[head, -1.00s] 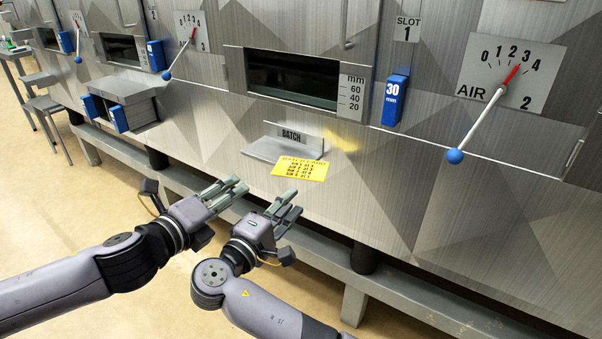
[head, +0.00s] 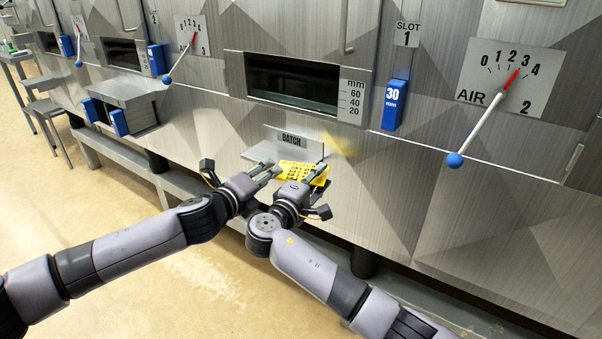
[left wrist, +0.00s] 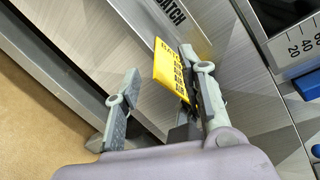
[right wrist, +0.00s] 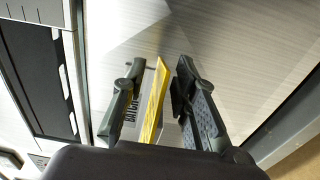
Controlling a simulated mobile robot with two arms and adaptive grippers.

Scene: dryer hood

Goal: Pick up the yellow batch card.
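The yellow batch card (head: 290,170) with black print juts out from the batch holder (head: 258,151), a small grey ledge under a BATCH label on the machine front. My right gripper (head: 316,178) is open at the card. In the right wrist view the card (right wrist: 155,100) shows nearly edge-on between the two spread fingers (right wrist: 158,88), with visible gaps on both sides. My left gripper (head: 274,172) is open, just left of the card. Fingers partly cover the card.
The steel machine front rises behind the card. Above are a dark window slot (head: 292,83), a blue 30 mm block (head: 395,104) and an air lever with a blue knob (head: 455,160). A rail (head: 400,292) runs low along the front. Floor is open at left.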

